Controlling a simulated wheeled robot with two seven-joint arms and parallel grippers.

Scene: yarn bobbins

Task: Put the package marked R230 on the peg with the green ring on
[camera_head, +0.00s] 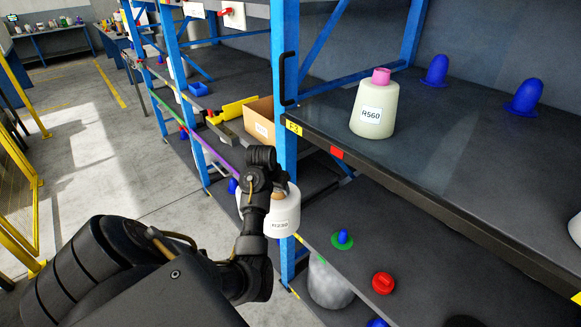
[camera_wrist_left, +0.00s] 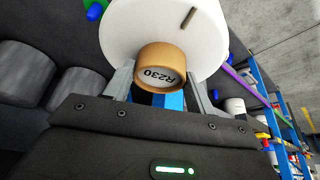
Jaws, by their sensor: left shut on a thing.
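The white R230 package (camera_head: 284,213) is a yarn bobbin with a tan core. My left gripper (camera_head: 276,190) is shut on it near the core and holds it at the shelf's left edge. In the left wrist view the core (camera_wrist_left: 160,66), marked R230, sits between the two fingers of the gripper (camera_wrist_left: 159,88). The blue peg (camera_head: 342,237) with the green ring (camera_head: 342,245) stands on the lower shelf, right of the package and apart from it. A blue and green bit shows at the wrist view's upper left. My right gripper is not in view.
A cream bobbin marked R560 (camera_head: 375,110) stands on the upper shelf (camera_head: 450,150), with two bare blue pegs (camera_head: 524,96) behind. A red peg (camera_head: 383,282) is right of the green ring. A blue rack post (camera_head: 285,90) rises behind my gripper.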

